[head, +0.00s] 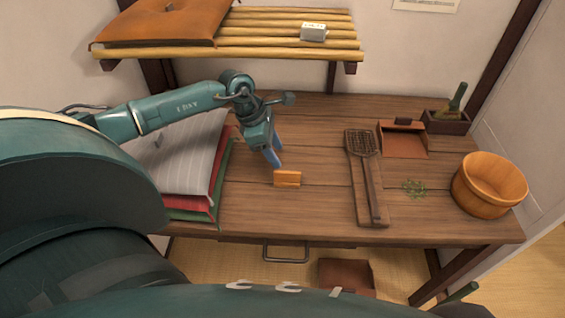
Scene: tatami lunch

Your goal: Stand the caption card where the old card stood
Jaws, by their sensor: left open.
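My left gripper (275,163) reaches down over the wooden table with its blue fingers open and nothing seen between them. Just below its fingertips, a small orange-brown block (288,178) sits on the table; whether it is a card or a holder I cannot tell. A small whitish piece with dark marks (313,32) sits on the slatted shelf (285,46); it may be a caption card, but it is too small to read. I cannot tell which item is the old card. My right gripper is not in view.
Stacked cloths or books (195,160) lie left, under my left arm. A grater on a board (367,180), green bits (413,187), a dustpan-like tray (403,142), a brush box (446,121) and a wooden tub (488,185) stand right. The table's middle is mostly clear.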

